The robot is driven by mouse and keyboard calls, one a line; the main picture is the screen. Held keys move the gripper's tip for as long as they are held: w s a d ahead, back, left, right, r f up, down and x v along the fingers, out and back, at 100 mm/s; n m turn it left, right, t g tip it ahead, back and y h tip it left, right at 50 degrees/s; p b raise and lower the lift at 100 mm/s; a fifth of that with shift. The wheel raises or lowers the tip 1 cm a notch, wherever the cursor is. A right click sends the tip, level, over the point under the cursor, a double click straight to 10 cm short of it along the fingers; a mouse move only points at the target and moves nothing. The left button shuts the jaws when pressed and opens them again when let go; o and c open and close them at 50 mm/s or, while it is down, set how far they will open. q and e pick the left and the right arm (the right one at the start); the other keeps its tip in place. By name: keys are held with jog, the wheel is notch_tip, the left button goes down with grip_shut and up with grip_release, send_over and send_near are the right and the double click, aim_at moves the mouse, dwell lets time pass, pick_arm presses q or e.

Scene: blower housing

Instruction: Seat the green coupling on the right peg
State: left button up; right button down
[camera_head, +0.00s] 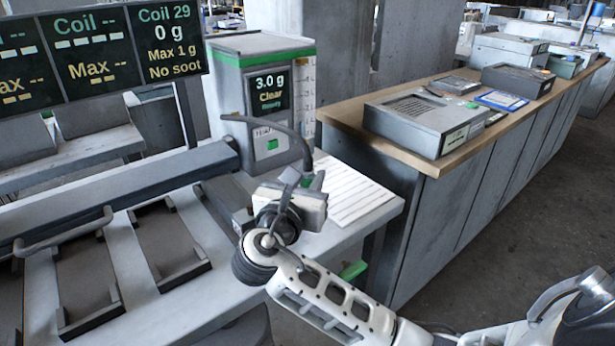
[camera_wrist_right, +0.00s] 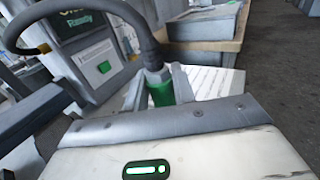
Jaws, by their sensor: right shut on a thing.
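The green coupling (camera_wrist_right: 160,92) is at the end of a dark hose (camera_wrist_right: 130,20), between the fingers of my right gripper (camera_wrist_right: 158,88) in the wrist view. In the head view my right gripper (camera_head: 306,184) is shut on it, above the bench beside the machine, with the hose (camera_head: 275,128) arching in from the left. The coupling is almost wholly hidden there by the gripper. I cannot make out the right peg in either view. My left gripper is not in view.
A grey-green machine (camera_head: 262,85) reads 3.0 g and Clear. A white lined sheet (camera_head: 355,195) lies on the bench (camera_head: 160,300). Dark trays (camera_head: 165,245) are at the left. A wood-topped counter (camera_head: 395,145) with grey boxes stands at the right, with open floor beyond.

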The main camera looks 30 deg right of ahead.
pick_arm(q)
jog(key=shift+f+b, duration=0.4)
pick_arm(e)
jog(key=shift+f, duration=1.05)
jog(key=c, duration=1.1)
grip_release()
